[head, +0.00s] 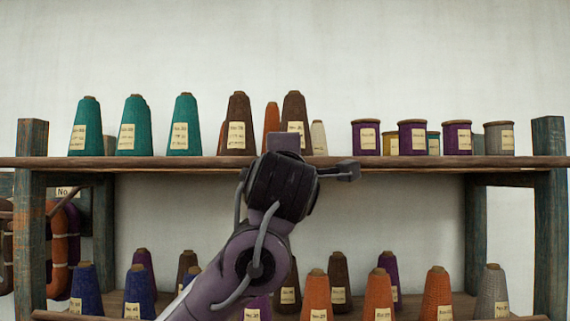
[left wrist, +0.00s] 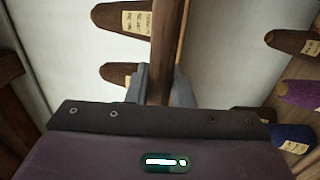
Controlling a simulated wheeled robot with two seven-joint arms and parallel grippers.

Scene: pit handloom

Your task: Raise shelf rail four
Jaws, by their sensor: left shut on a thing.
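A long brown wooden rail (head: 420,163) runs along the front of the upper shelf, nearly level between two posts. No number shows on it. My left gripper (head: 284,148) is at the rail a little left of its right half, with a grey finger standing above its edge. In the left wrist view the rail (left wrist: 167,35) passes between the two grey fingers of my left gripper (left wrist: 160,85), which are shut on it. My wrist hides a short stretch of the rail in the head view. My right gripper is not in view.
Teal cones (head: 133,127), brown cones (head: 237,125) and purple spools (head: 412,138) stand on the upper shelf, close behind the rail. Several cones, such as an orange one (head: 379,297), stand below. Weathered posts rise at left (head: 32,220) and right (head: 550,220).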

